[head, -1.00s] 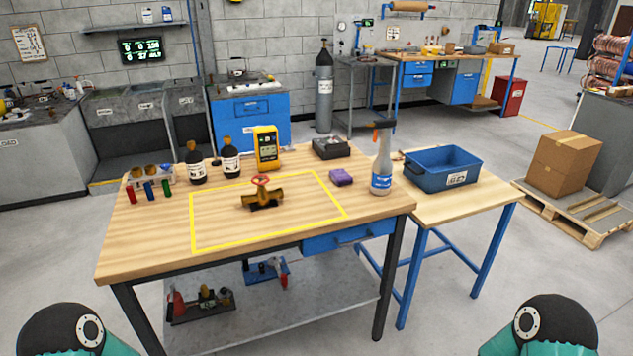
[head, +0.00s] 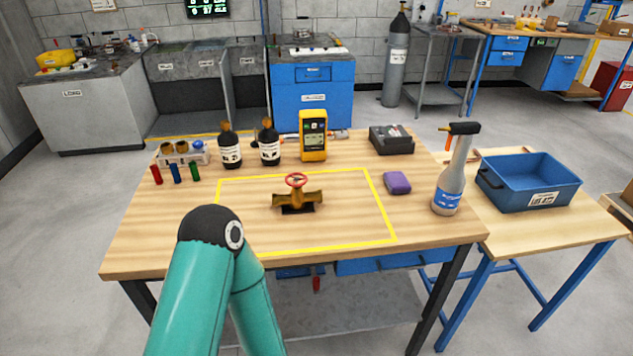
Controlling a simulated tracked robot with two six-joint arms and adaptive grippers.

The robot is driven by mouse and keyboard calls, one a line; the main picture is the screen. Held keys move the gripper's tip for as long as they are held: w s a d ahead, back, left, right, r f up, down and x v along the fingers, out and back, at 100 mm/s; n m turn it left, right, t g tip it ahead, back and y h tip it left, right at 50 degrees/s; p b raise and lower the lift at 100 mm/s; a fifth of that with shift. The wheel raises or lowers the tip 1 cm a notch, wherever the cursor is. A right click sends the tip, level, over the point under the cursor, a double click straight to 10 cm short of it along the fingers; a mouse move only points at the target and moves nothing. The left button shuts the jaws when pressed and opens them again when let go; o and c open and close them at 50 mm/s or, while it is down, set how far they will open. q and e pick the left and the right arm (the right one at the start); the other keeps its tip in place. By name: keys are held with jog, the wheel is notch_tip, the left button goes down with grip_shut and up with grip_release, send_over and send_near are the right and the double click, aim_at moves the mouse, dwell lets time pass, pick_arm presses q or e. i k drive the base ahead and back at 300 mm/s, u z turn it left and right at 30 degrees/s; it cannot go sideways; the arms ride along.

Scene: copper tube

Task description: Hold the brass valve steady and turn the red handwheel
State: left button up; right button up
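The brass valve (head: 287,201) sits on a dark base inside the yellow outlined rectangle on the wooden bench. Its red handwheel (head: 296,180) is on top of it, facing up. A teal arm of mine with a dark rounded joint rises from the bottom of the view, in front of the bench and left of the valve. No fingers show on it. Neither of my grippers is in view, and nothing is seen touching the valve or the handwheel.
A yellow meter (head: 313,136) and two dark bottles (head: 230,146) stand behind the valve. A purple sponge (head: 397,183) and a spray bottle (head: 452,182) are to its right. A blue bin (head: 530,183) stands on the side table. The outlined area around the valve is clear.

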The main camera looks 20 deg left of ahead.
aim_at(295, 183)
jog(key=u, duration=0.25)
jog(key=i, duration=0.8)
jog(key=u, duration=0.85)
